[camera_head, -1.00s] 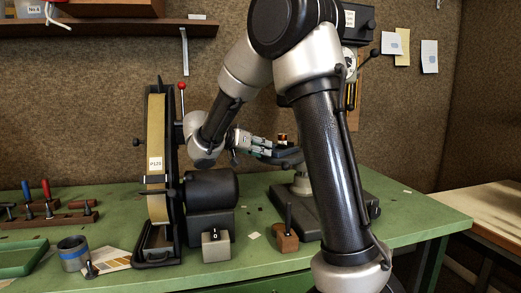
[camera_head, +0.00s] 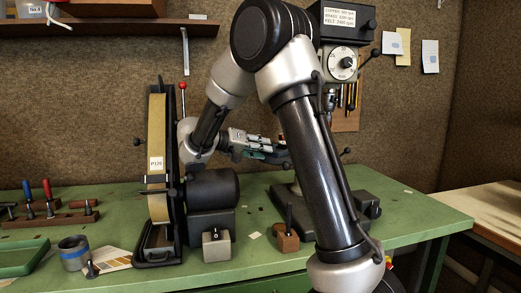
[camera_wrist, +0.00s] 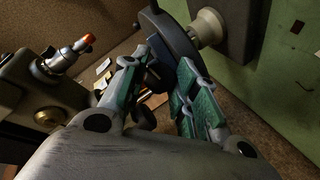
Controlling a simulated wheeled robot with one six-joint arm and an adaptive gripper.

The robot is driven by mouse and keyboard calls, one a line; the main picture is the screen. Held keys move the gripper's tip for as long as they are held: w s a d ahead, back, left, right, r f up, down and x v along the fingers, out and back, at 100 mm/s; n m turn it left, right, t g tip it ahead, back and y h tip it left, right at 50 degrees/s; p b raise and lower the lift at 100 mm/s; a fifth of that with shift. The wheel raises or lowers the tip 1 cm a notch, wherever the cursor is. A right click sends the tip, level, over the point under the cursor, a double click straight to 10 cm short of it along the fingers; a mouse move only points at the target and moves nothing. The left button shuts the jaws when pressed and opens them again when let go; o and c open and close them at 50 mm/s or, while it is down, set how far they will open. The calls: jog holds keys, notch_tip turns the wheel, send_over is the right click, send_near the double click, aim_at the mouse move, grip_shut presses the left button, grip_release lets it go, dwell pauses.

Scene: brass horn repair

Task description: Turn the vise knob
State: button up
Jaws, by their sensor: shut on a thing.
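My gripper (camera_head: 279,154) reaches right, level, above the bench in the head view; its fingertips are partly hidden by my own arm. In the wrist view my gripper (camera_wrist: 162,78) has its two green-padded fingers on either side of a dark, bluish rounded part, which I take to be the vise knob (camera_wrist: 158,72). The fingers are shut on it; its far side and its joint to the vise are hard to make out. A dark curved plate (camera_wrist: 168,32) with a pale round post (camera_wrist: 208,27) lies just beyond the fingertips.
A belt sander (camera_head: 157,175) stands left of my wrist. The drill press head (camera_head: 345,60) and its base (camera_head: 365,190) are behind my arm. A metal fitting with an orange tip (camera_wrist: 88,40) is left of my fingers. The green bench (camera_head: 420,210) is clear at right.

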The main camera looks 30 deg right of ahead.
jog(key=o, duration=1)
jog(key=v, duration=1.2)
